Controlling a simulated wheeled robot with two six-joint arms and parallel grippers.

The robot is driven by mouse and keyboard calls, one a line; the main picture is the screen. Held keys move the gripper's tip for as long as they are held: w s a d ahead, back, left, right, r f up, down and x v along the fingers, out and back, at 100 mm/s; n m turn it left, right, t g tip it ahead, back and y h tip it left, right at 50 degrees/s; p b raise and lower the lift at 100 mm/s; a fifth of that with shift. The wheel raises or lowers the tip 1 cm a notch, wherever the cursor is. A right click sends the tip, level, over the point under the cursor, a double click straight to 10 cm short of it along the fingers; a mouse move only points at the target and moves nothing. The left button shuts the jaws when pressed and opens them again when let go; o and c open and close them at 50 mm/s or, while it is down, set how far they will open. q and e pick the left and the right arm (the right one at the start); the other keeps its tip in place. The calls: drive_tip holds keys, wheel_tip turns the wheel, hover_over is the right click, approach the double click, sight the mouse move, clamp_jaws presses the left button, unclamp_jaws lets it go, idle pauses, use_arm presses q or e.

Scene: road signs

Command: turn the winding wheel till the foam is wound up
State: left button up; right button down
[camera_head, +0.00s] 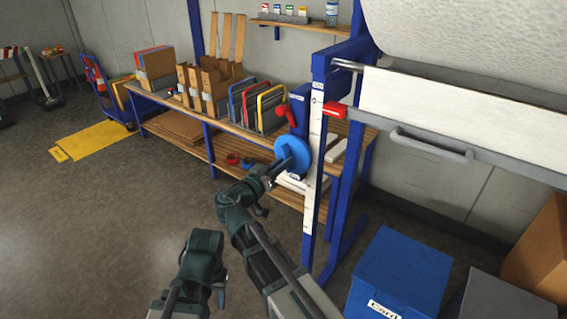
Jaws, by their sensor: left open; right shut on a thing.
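The winding wheel (291,157) is a blue disc on the side of a blue upright frame, near the middle of the head view. My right gripper (273,174) is at its near lower side, shut on a part of the wheel; its fingertips are small and partly hidden. The foam is a thick white roll (470,35) at the top right, cut off by the picture's edge. A flat white sheet or panel (440,108) shows below it. My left gripper (206,262) is low in the view, apart from the wheel, open and empty; its fingers are hard to make out.
A white scale strip and red clamp (335,110) are on the blue frame. A grey bar handle (432,146) is to the right. A wooden bench (200,128) with boxes and folders stands behind. A blue bin (398,275) is at lower right.

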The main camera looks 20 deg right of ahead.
drive_tip(key=shift+m, duration=1.3)
drive_tip(key=c, duration=0.9)
unclamp_jaws()
drive_tip(key=shift+o, duration=0.2)
use_arm(q)
drive_tip(key=shift+a, duration=0.15)
use_arm(e)
drive_tip(key=shift+s+a, duration=0.1)
